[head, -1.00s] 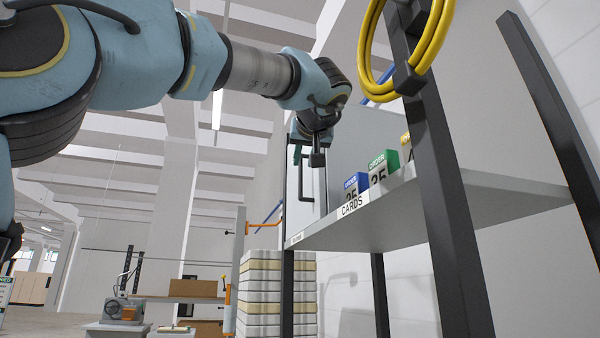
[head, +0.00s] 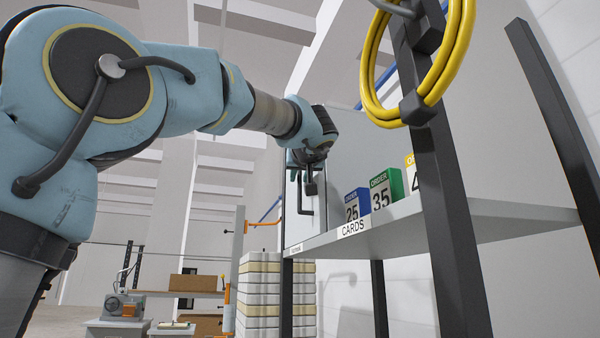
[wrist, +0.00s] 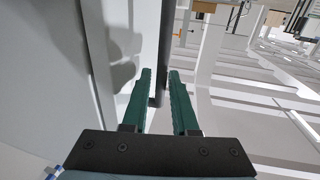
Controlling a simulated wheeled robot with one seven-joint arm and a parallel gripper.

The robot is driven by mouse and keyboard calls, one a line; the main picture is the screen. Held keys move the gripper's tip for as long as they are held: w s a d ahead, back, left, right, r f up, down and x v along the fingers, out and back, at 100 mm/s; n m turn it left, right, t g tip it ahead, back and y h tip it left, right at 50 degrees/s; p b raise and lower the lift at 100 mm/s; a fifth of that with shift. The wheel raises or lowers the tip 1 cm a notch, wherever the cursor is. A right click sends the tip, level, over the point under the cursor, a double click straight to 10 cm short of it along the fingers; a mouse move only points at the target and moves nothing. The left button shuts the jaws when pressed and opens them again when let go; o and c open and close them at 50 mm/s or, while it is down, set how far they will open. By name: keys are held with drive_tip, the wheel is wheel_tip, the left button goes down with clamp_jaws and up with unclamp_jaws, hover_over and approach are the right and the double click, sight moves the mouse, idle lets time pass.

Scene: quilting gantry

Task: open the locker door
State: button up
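The locker (head: 345,150) is a pale grey box behind the shelf post in the head view. Its narrow door face (head: 292,222) is at its left side, with a dark bar handle (head: 306,211). My gripper (head: 300,174) is at the upper part of this handle, partly hidden by my wrist. In the wrist view, the dark handle (wrist: 160,60) runs down between the green fingers of my gripper (wrist: 160,75). The fingers are apart, one on each side of the bar, with a small gap visible. The pale panel (wrist: 50,75) fills the left. The door looks closed, though its edge is hard to see.
A grey shelf (head: 400,228) with a dark post (head: 445,200) stands to the right, carrying blue (head: 358,203) and green (head: 386,188) order cards. A yellow hose coil (head: 455,45) hangs on the post. A pale stack (head: 262,290) stands below left. Floor farther left looks open.

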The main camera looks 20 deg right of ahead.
clamp_jaws()
idle(1.4)
